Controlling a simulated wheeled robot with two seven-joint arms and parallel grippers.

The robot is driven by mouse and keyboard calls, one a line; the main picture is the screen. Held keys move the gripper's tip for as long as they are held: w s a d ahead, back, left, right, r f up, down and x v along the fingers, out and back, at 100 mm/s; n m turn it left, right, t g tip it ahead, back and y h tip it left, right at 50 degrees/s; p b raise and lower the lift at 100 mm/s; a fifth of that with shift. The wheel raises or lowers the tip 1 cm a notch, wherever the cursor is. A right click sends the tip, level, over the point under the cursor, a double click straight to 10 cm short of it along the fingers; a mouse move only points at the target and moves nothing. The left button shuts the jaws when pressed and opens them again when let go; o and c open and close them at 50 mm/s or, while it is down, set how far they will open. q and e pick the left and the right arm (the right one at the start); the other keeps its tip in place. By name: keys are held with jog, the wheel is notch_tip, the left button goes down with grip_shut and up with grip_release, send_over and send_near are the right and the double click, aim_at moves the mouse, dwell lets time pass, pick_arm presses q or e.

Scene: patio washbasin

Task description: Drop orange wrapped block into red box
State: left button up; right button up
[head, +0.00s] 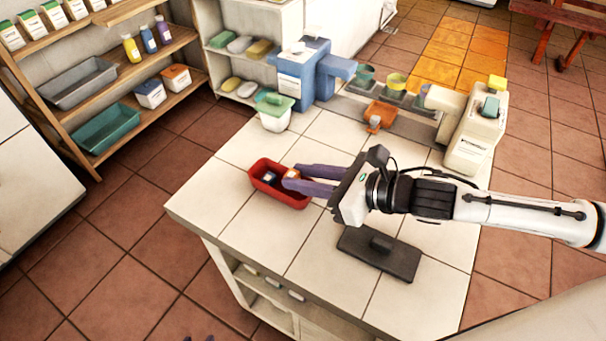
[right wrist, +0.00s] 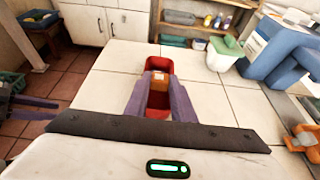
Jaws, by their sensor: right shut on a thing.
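The red box (head: 295,202) stands on the tiled counter and also shows in the right wrist view (right wrist: 153,65). My right gripper (head: 288,177) reaches in from the right with its purple fingers over the box. It is shut on the orange wrapped block (right wrist: 159,78), which shows between the fingertips and within the box outline. The block's exact height against the rim is hard to tell. A small dark and pale item (head: 269,177) shows inside the box. My left gripper (right wrist: 32,107) is at the left edge of the right wrist view, low beside the counter, its fingers apart and empty.
A dark flat block with a handle (head: 378,253) lies on the counter below my right gripper. The counter left of the box is clear.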

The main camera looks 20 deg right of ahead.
jog(key=o, duration=1.1)
jog(key=shift+c, duration=0.2)
pick_arm(q)
jog(key=shift+w+d+f+b, duration=0.3)
jog(key=shift+d+f+b, duration=0.2)
jog(key=shift+b, duration=0.75)
pick_arm(e)
jog(key=v, duration=1)
pick_arm(q)
jog(key=shift+s+a+f, duration=0.1)
jog(key=shift+a+f, duration=0.05)
jog(key=shift+f, duration=0.05)
pick_arm(e)
jog(key=shift+s, duration=0.15)
